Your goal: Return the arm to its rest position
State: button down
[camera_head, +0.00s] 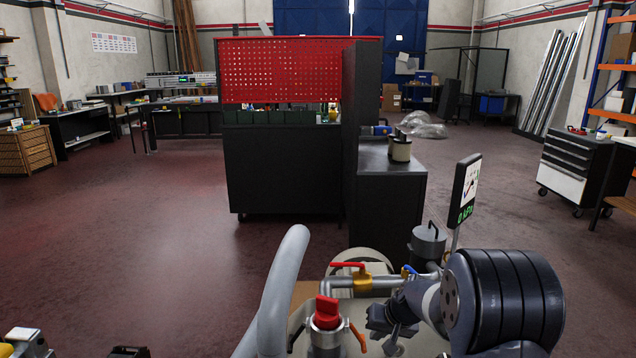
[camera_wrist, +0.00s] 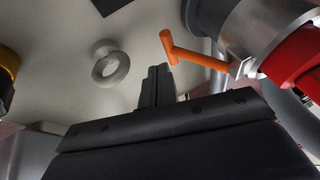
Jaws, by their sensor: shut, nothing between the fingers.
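My gripper (camera_head: 388,318) is at the lower right of the head view, low over a pale work surface (camera_head: 405,345), close to pipes and valves. In the wrist view the two dark fingers (camera_wrist: 157,85) are together, with nothing between them. An orange valve handle (camera_wrist: 195,57) lies just right of the fingertips, and I cannot tell whether they touch. In the head view a red knob (camera_head: 326,312) on a metal fitting stands left of the gripper.
A thick grey hose (camera_head: 285,285) rises left of the red knob. A red-handled valve (camera_head: 348,265) on a pipe is behind the gripper. A display panel (camera_head: 466,190) and a pot (camera_head: 428,243) stand beyond. A grey ring (camera_wrist: 110,65) lies left of the fingers. Floor (camera_head: 150,240) is clear at left.

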jog(key=shift+h, duration=0.3)
jog(key=d+r, duration=0.1)
jog(key=r, duration=0.1)
jog(key=s+d+r+p, duration=0.1)
jog(key=d+r, duration=0.1)
jog(key=p+v, duration=0.1)
jog(key=v, duration=0.8)
jog(key=shift+s+d+f+m+t+y+b, duration=0.2)
jog(key=shift+s+f+t+y+b, duration=0.1)
jog(key=shift+f+y+b, duration=0.55)
jog(key=shift+s+d+f+m+t+y+b, duration=0.15)
jog(key=shift+s+d+f+t+y+b, duration=0.1)
jog(key=shift+f+y+b, duration=0.5)
jog(key=shift+s+d+f+m+t+y+b, duration=0.15)
jog(key=shift+s+f+t+y+b, duration=0.25)
jog(key=shift+f+b, duration=0.65)
jog(key=shift+w+f, duration=0.1)
jog(key=shift+f, duration=0.05)
jog(key=shift+g, duration=0.25)
